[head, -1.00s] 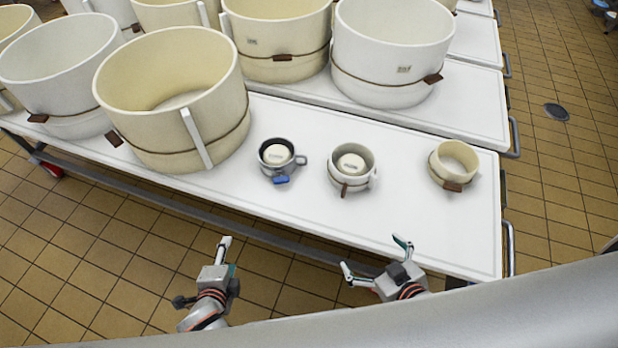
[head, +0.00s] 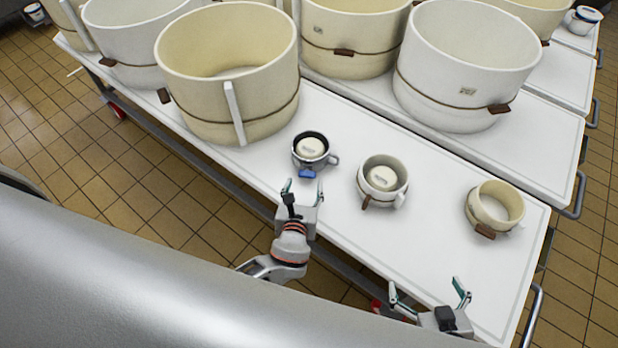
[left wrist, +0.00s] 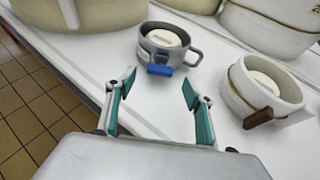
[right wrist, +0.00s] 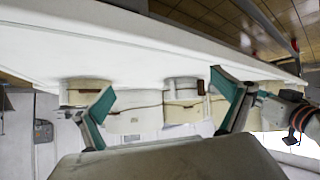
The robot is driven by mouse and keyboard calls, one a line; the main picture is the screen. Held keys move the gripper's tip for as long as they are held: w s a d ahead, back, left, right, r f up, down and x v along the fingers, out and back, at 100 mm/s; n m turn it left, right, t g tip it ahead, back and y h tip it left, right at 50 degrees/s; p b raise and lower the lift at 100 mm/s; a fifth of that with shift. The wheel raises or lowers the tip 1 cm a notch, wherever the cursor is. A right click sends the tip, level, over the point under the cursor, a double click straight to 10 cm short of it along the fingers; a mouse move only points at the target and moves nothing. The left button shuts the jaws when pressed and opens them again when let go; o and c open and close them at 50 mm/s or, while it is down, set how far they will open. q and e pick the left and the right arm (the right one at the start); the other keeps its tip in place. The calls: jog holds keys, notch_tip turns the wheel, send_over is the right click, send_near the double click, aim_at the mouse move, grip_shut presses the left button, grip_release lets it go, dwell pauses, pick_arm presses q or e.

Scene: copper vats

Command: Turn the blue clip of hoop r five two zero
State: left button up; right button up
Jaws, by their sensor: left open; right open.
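The small hoop with the blue clip (head: 307,173) is a grey metal ring (head: 330,159) with a dark rim and a cream disc inside, on the white table. In the left wrist view the blue clip (left wrist: 160,70) faces me on the hoop's near side. The hoop's label is too small to read. My left gripper (head: 303,192) is open and empty, just short of the blue clip, with the clip ahead between its fingertips in the left wrist view. My right gripper (head: 430,290) is open and empty near the table's front right edge.
A small white hoop (head: 366,185) with a brown clip and cream disc stands right of the blue-clipped one. A small cream hoop (head: 505,203) is further right. Large cream vats (head: 235,100) and white vats (head: 450,110) stand behind. The white table (head: 420,240) is bare at front right.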

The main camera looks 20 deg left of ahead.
aim_at(307, 173)
pick_arm(q)
jog(key=shift+b+x, duration=0.35)
jog(key=shift+x, duration=2)
jog(key=shift+d, duration=0.1)
jog(key=c, duration=1.1)
